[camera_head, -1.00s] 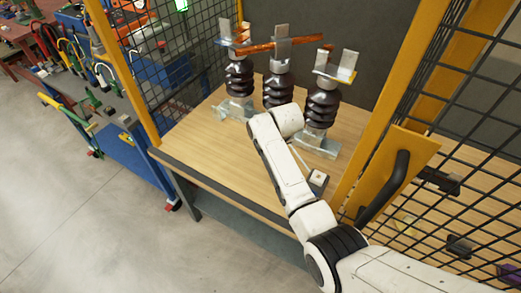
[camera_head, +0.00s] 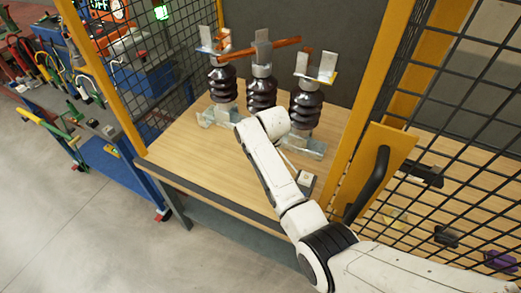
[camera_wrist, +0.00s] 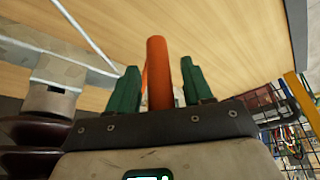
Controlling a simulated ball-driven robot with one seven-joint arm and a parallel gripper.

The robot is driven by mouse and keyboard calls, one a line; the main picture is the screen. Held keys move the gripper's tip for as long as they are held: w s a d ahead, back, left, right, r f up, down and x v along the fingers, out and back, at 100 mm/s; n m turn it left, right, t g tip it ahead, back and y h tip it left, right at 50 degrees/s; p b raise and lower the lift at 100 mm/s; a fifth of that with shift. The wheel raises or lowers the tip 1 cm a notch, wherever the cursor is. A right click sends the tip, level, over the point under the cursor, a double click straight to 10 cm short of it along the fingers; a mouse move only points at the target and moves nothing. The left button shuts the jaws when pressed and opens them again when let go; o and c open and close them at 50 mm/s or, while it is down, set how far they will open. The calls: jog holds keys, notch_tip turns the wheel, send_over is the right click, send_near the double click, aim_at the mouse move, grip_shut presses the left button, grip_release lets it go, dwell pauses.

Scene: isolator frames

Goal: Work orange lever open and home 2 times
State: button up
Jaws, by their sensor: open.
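In the wrist view an orange rod-like lever (camera_wrist: 157,60) stands between the two green fingers of my gripper (camera_wrist: 159,75). The fingers are open, with a gap showing on each side of the lever. The lever's lower end is hidden behind the gripper body. In the head view my gripper and this lever are hidden behind the white end of my arm, in front of the insulators. A copper-orange bar (camera_head: 262,50) runs across the tops of the left and middle insulators; I cannot tell how it joins the lever.
Three dark ribbed insulators, such as the right one (camera_head: 305,105), stand on a wooden table (camera_head: 190,150). Yellow posts and black mesh (camera_head: 465,130) close in the sides. A black handle (camera_head: 372,185) is at the right. A blue cart (camera_head: 118,170) stands at the left.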

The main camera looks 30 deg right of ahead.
jog(key=shift+r, duration=0.1)
jog(key=v, duration=1)
jog(key=shift+s+r, duration=0.2)
jog(key=shift+r, duration=0.05)
